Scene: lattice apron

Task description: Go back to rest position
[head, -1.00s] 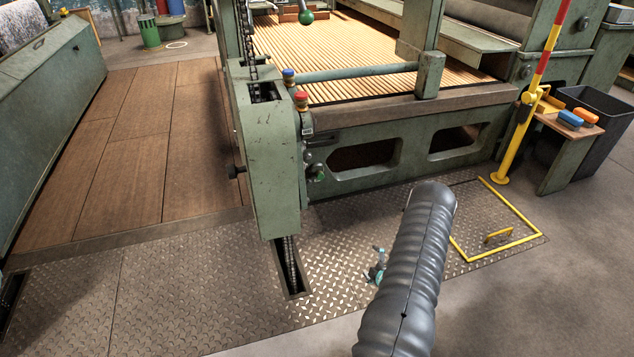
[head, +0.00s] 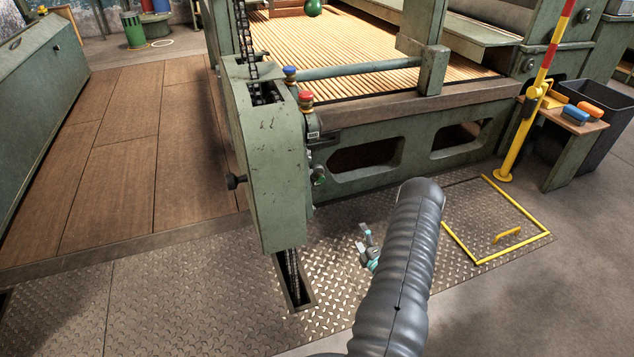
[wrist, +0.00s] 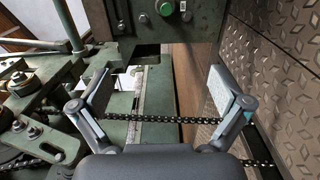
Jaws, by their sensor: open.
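My gripper (head: 368,248) shows in the head view just left of my grey sleeved arm, above the diamond-plate floor and below the machine's front frame. Most of it is hidden behind the arm. In the wrist view my gripper (wrist: 160,97) has its two fingers spread wide with nothing between them. Beyond the fingers, a dark chain (wrist: 165,119) runs across the picture past a green machine housing. A green button (wrist: 166,8) shows at the top of that view.
The green chain housing (head: 268,170) with red and blue knobs stands left of my arm. A yellow-edged floor hatch (head: 507,235) and a yellow-red post (head: 520,130) are to the right. A small bench (head: 560,122) holds blue and orange blocks. Open floor lies at the lower right.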

